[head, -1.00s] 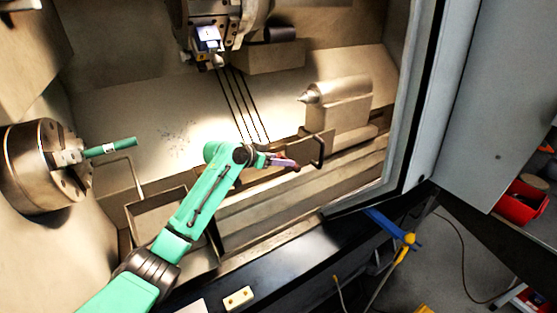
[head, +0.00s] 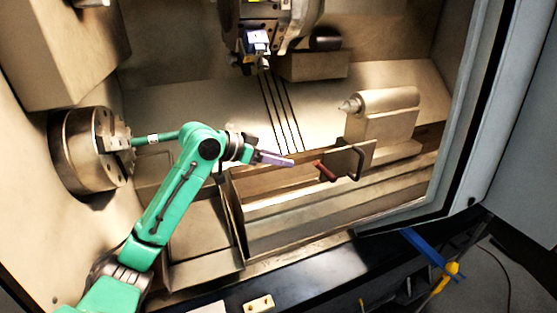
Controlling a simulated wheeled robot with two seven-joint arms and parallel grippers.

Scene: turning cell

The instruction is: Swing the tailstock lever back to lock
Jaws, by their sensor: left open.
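The tailstock (head: 390,115) is a grey block with a barrel and pointed centre, standing on the bed rails at the right of the head view. In front of it, the lever's dark red grip (head: 325,171) sticks out low and toward the left, near a flat plate. My left gripper (head: 288,162) is open and empty, with purplish fingers pointing right toward the red grip. A visible gap lies between the fingertips and the grip. The lever's pivot is hard to make out. My right gripper is not in view.
A chuck (head: 88,155) at the left holds a green bar (head: 153,139), partly behind my left arm. A tool turret (head: 268,20) hangs above. A dark looped handle (head: 359,165) stands right of the red grip. The machine door (head: 470,120) bounds the right side.

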